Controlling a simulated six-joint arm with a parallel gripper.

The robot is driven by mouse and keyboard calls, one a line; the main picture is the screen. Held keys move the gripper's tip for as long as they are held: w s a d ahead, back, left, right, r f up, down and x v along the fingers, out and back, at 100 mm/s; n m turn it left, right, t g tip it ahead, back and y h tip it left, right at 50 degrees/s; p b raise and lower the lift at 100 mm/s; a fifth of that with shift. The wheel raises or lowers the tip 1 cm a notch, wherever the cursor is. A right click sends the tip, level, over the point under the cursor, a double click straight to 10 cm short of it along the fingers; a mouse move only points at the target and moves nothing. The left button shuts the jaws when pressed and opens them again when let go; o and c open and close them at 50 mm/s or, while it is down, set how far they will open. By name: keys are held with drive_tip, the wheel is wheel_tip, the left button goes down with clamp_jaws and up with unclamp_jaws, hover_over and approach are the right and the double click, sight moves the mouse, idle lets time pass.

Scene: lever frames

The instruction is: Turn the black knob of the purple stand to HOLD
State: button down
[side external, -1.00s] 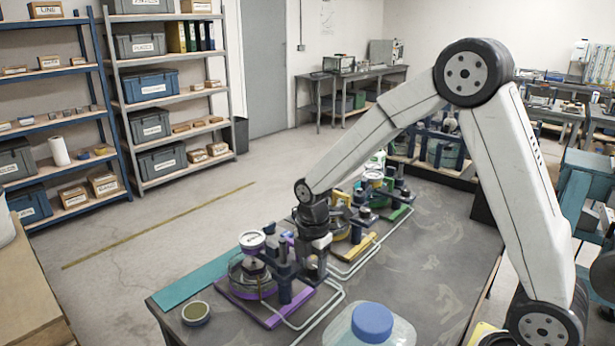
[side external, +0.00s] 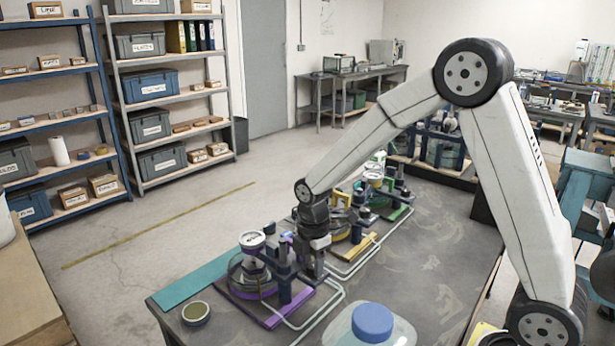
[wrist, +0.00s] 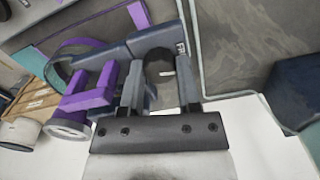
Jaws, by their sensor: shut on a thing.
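The purple stand (side external: 262,316) is at the near end of the row on the grey bench, with a white-topped round gauge (side external: 252,240) and dark blocks on it. My gripper (side external: 312,266) points down at the stand's right side. In the wrist view my gripper (wrist: 160,88) has its two fingers on either side of the black knob (wrist: 160,66) and is shut on it. A dark plate beside the knob carries a white label (wrist: 181,49) starting with "FR"; the rest is hidden. I cannot see a HOLD mark, and the knob's pointer cannot be made out.
A yellow stand (side external: 355,246) and a green stand (side external: 392,212) stand behind in the row. Pale tubing runs along their right side. A jar with a blue lid (side external: 373,322) and a small round tin (side external: 196,312) are at the front. The bench's right side is clear.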

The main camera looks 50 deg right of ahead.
drive_tip(key=m, duration=1.2)
drive_tip(key=shift+m, duration=0.4)
drive_tip(key=c, duration=0.6)
unclamp_jaws()
drive_tip(key=shift+r, duration=0.15)
drive_tip(key=shift+r, duration=3.8)
drive_tip(key=shift+s, duration=0.1)
